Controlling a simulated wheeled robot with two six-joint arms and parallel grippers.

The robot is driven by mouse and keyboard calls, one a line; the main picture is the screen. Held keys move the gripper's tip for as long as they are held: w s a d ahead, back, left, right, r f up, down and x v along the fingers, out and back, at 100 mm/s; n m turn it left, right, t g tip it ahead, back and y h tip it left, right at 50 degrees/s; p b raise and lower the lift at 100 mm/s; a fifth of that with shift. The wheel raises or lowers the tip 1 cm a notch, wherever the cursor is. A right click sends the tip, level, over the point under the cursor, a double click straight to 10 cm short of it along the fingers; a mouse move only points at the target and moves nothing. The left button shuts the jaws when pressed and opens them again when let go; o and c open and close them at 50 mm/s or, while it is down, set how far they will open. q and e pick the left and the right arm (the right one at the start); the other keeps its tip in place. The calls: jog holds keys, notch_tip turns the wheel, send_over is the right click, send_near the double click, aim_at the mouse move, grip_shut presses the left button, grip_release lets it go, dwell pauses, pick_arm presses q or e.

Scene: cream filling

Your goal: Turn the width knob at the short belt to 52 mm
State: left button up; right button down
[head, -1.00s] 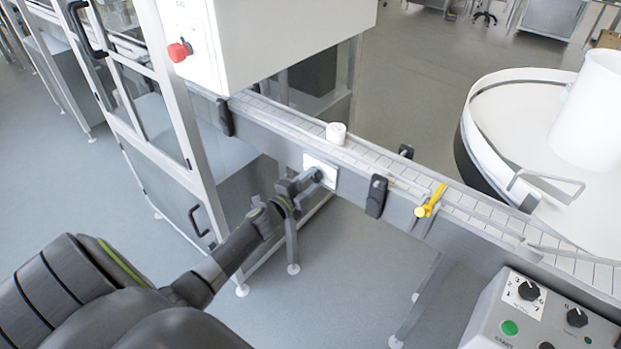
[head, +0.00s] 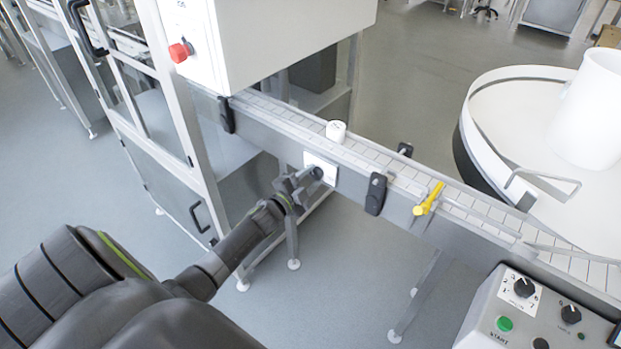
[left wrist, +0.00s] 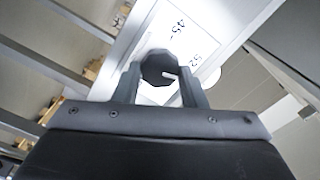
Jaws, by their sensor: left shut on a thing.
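The width knob (left wrist: 158,68) is dark and faceted, on a white scale plate (head: 328,170) on the side of the short belt (head: 290,125). In the left wrist view the plate (left wrist: 178,30) shows the numbers 45 and 52, and a white pointer mark on the knob lies at its lower right, toward the 52 side. I cannot tell whether it lines up exactly. My left gripper (left wrist: 162,88) is shut on the knob, one finger on each side. In the head view my left gripper (head: 308,180) partly hides the knob. My right gripper is not in view.
A white jar (head: 336,131) stands on the belt. A black clamp (head: 376,194) and a yellow lever (head: 428,199) are right of the plate. A control box (head: 510,315) is at lower right, a round white table (head: 500,100) at right, and a glazed cabinet (head: 150,110) at left.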

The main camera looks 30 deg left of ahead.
pick_arm(q)
jog(key=o, duration=1)
jog(key=shift+s, duration=0.1)
jog(key=shift+s+a+f, duration=0.1)
jog(key=shift+s, duration=0.45)
jog(key=s+b, duration=0.1)
jog(key=s, duration=0.9)
jog(key=s+a+b, duration=0.1)
jog(key=s, duration=0.5)
jog(key=shift+s+a+b, duration=0.1)
jog(key=shift+b, duration=0.2)
